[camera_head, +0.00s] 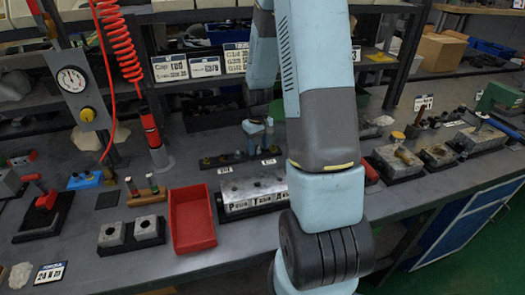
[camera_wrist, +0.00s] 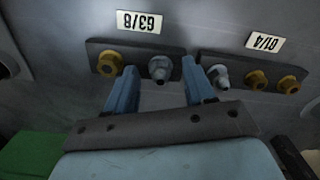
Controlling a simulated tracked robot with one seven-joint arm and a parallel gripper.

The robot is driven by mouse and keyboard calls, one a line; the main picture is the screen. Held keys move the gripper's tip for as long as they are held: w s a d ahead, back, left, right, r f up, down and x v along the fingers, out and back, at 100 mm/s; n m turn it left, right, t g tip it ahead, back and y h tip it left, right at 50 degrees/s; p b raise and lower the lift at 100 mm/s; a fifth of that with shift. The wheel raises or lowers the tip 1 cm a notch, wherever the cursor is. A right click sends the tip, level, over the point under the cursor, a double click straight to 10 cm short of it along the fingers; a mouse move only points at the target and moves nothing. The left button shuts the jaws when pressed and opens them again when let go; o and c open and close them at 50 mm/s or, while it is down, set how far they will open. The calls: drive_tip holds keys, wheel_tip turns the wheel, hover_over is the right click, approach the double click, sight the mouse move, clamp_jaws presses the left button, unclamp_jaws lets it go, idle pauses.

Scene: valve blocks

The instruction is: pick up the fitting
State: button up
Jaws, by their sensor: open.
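In the wrist view, a silver hex fitting (camera_wrist: 160,66) stands on a dark rack beside a brass fitting (camera_wrist: 109,62). A second rack to the right holds another silver fitting (camera_wrist: 218,76) and two brass ones (camera_wrist: 257,80). My gripper (camera_wrist: 158,74) is open, its blue fingers either side of the first silver fitting in the picture; I cannot tell whether they touch it. The right finger lies close to the second silver fitting. In the head view my gripper (camera_head: 257,132) is over the small fitting rack (camera_head: 238,157), partly hiding the fittings.
Upside-down labels mark the racks, G3/8 (camera_wrist: 139,21) and G1/4 (camera_wrist: 265,41). In the head view, a grey valve block (camera_head: 250,192) and a red tray (camera_head: 192,218) stand nearer. A gauge panel (camera_head: 80,90) and red coiled hose (camera_head: 118,45) are at left. Shelving stands behind.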

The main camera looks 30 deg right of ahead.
drive_tip(key=shift+c, duration=0.4)
clamp_jaws()
